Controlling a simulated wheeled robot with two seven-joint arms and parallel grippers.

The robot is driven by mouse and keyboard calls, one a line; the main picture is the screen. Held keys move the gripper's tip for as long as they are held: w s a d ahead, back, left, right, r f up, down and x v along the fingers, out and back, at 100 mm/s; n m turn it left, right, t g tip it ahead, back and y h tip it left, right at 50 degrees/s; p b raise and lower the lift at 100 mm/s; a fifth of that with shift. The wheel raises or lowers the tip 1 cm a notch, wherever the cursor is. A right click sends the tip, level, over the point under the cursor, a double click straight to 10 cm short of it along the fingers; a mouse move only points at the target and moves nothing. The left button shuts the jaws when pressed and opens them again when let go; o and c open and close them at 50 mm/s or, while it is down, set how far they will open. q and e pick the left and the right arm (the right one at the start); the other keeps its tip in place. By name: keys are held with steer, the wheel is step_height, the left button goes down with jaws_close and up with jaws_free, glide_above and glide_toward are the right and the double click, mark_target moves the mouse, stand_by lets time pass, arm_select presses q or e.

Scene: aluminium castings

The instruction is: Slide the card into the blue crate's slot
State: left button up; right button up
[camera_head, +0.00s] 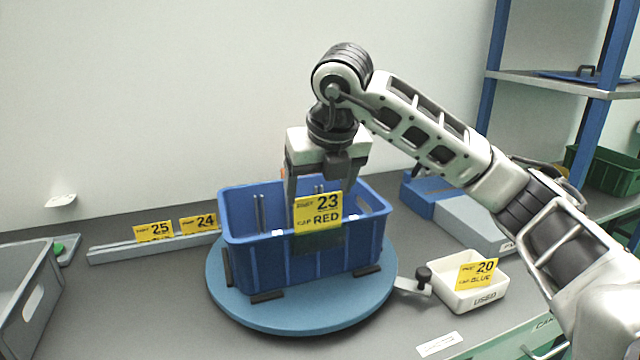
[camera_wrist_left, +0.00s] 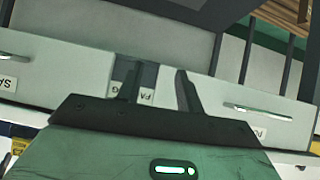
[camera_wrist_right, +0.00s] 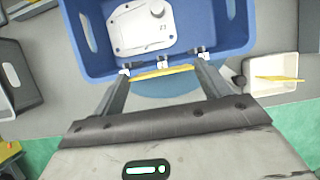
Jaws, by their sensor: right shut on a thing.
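The yellow card (camera_head: 319,209) reads "23" and "CAP RED". My right gripper (camera_head: 314,200) is shut on it, pointing down over the front wall of the blue crate (camera_head: 255,262). In the right wrist view the card (camera_wrist_right: 165,73) shows edge-on between the fingers (camera_wrist_right: 165,84), along the crate's near wall (camera_wrist_right: 100,66). A dark slot pocket (camera_head: 319,243) sits on the crate's front, and the card's lower edge is at its top. I cannot tell whether the edge is inside. My left gripper (camera_wrist_left: 158,92) is open and empty; the head view does not show it.
The crate stands on a round blue turntable (camera_head: 225,300) and holds a pale casting (camera_wrist_right: 138,27). Cards 25 (camera_head: 155,231) and 24 (camera_head: 198,223) stand in a grey rail (camera_head: 110,254). A white tray (camera_head: 455,299) holds card 20 (camera_head: 477,273). A grey bin (camera_head: 25,290) is at left.

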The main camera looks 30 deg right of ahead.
arm_select(q)
steer(key=shift+w+d+f+b, duration=0.1)
steer(key=shift+f+b, duration=0.65)
steer(key=shift+f, duration=0.35)
arm_select(e)
steer(key=shift+f, duration=1.1)
arm_select(q)
steer(key=shift+f+b, duration=0.8)
steer(key=shift+b, duration=0.05)
arm_select(e)
steer(key=shift+f, duration=0.95)
steer(key=o, duration=1.2)
steer(key=shift+o, duration=0.2)
arm_select(q)
steer(key=shift+d+r, duration=0.1)
arm_select(e)
steer(key=shift+r, duration=0.1)
step_height(320, 180, up, 15)
steer(key=p, duration=0.4)
glide_above(319, 213)
steer(key=s+a, duration=0.2)
steer(key=s, duration=0.5)
arm_select(q)
step_height(319, 213, up, 4)
steer(key=shift+r, duration=0.25)
arm_select(e)
steer(key=shift+w+d, duration=0.1)
steer(key=shift+d, duration=0.05)
